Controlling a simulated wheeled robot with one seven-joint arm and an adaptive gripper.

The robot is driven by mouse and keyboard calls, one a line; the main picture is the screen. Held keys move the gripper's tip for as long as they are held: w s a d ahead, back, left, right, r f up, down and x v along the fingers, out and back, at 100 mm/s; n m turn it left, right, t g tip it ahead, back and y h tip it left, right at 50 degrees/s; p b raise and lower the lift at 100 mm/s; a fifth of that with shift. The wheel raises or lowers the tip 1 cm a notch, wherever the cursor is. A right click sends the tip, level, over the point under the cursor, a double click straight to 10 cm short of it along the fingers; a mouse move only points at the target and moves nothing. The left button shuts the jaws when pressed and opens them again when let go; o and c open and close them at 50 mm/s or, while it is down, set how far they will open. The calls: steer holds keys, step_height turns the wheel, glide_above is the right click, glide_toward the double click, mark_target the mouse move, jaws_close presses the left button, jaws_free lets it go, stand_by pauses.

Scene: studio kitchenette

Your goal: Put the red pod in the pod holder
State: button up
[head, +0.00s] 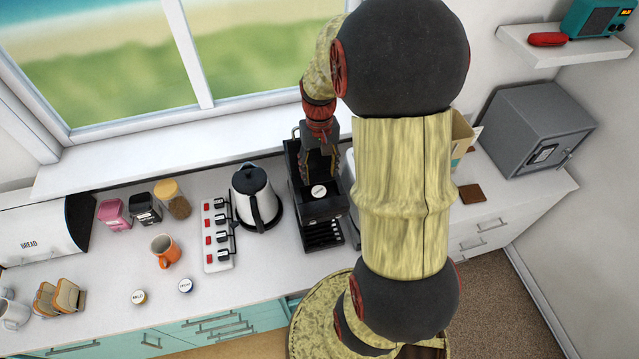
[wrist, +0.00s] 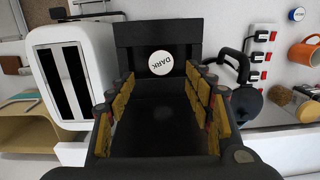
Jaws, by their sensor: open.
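A black coffee machine (head: 322,233) stands on the counter right of the kettle. A round white disc on its top (head: 318,191) reads "DARK" in the wrist view (wrist: 161,63); I cannot tell its side colour, or whether it is a pod in a holder. Two loose pods lie on the counter, one with a gold rim (head: 139,297) and one with a blue rim (head: 185,286). I see no clearly red pod. My gripper (head: 320,172) is above the coffee machine, open, with nothing seen between its fingers (wrist: 160,80).
A silver kettle (head: 254,197) and a power strip (head: 217,234) stand left of the machine. A white toaster (wrist: 68,75) is close beside it. An orange mug (head: 164,251), jars and toast are farther left. Counter around the loose pods is clear.

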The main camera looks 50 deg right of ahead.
steer(key=a+r+n+t+h, duration=0.1)
steer(key=a+r+n+t, duration=0.15)
steer(key=a+r, duration=0.9)
steer(key=s+a+r+n+t, duration=0.4)
steer(key=s+a+r, duration=0.4)
steer(key=a, duration=0.3)
steer(key=shift+a+r, duration=0.25)
steer(key=shift+a, duration=0.15)
steer(key=shift+s, duration=0.1)
step_height(320, 180, down, 25)
steer(key=b, duration=2.5)
steer(key=shift+b, duration=0.3)
steer(key=shift+c, duration=0.3)
